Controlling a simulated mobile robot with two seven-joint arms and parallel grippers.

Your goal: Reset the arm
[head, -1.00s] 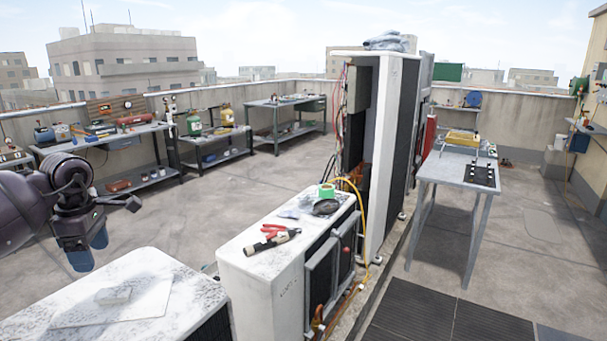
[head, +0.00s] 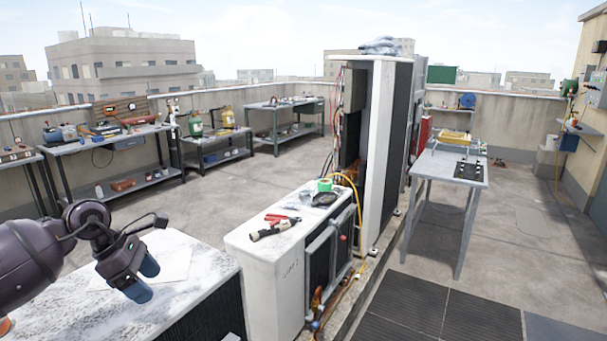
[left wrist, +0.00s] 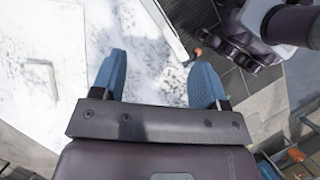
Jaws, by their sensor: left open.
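My left arm comes in from the left in the head view. Its left gripper (head: 140,282) has blue fingers, open and empty, pointing down over the white, speckled top of the nearest condenser (head: 195,262). In the left wrist view the two blue fingers (left wrist: 157,82) are spread wide with nothing between them, over the same white top (left wrist: 140,35). A small pale block (left wrist: 40,75) lies on a flat sheet there, left of the fingers. A dark purple arm part (left wrist: 275,22) shows at the upper right. My right gripper cannot be made out in either view.
A second low condenser (head: 265,265) carries red-handled pliers (head: 282,218), a dark-and-pale tool and green tape (head: 324,185). A tall open condenser (head: 385,150) stands behind it. A grey table (head: 425,168) is at right. Benches line the left wall; open floor lies between.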

